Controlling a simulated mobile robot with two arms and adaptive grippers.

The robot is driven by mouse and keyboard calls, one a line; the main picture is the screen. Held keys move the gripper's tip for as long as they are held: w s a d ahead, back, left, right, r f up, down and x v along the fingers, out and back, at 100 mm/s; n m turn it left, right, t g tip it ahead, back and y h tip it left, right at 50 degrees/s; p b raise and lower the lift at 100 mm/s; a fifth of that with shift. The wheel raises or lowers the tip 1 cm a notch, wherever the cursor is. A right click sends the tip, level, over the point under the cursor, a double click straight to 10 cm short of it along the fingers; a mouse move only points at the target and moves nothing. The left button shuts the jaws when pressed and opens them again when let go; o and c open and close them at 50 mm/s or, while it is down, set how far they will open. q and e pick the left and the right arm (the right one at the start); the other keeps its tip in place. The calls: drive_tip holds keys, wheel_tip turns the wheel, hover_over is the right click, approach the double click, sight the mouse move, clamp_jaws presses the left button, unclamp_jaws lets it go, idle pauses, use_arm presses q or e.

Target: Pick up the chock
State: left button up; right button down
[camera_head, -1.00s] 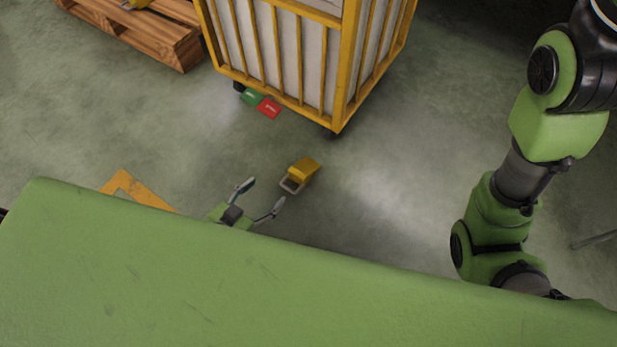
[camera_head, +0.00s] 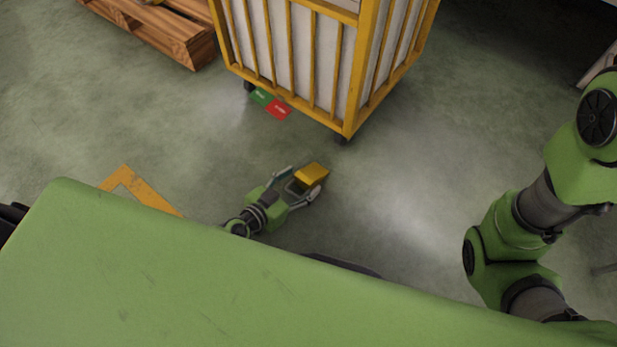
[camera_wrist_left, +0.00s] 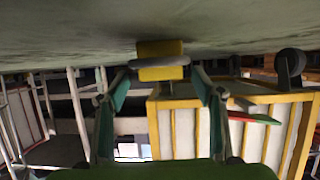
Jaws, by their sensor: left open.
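The chock (camera_head: 312,174) is a small yellow block with a grey handle loop, lying on the floor in front of the yellow cage cart. My left gripper (camera_head: 301,184) is open, with its fingers on either side of the handle end of the chock. In the left wrist view the chock (camera_wrist_left: 161,61) shows upside down near the top centre, with its grey handle toward me between the spread fingers (camera_wrist_left: 160,88). I cannot tell whether the fingers touch it. My right arm shows at the right of the head view, but its gripper is out of view.
The yellow cage cart (camera_head: 350,95) on casters stands just beyond the chock. A wooden pallet (camera_head: 165,30) lies at the upper left. Floor right of the chock is clear.

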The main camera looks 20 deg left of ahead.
sight(308, 175)
use_arm(q)
drive_tip(key=x, duration=0.4)
drive_tip(key=shift+w+r, duration=0.15)
drive_tip(key=shift+r, duration=0.05)
drive_tip(key=c, duration=1.4)
drive_tip(key=shift+c, duration=0.2)
drive_tip(key=shift+r, duration=0.25)
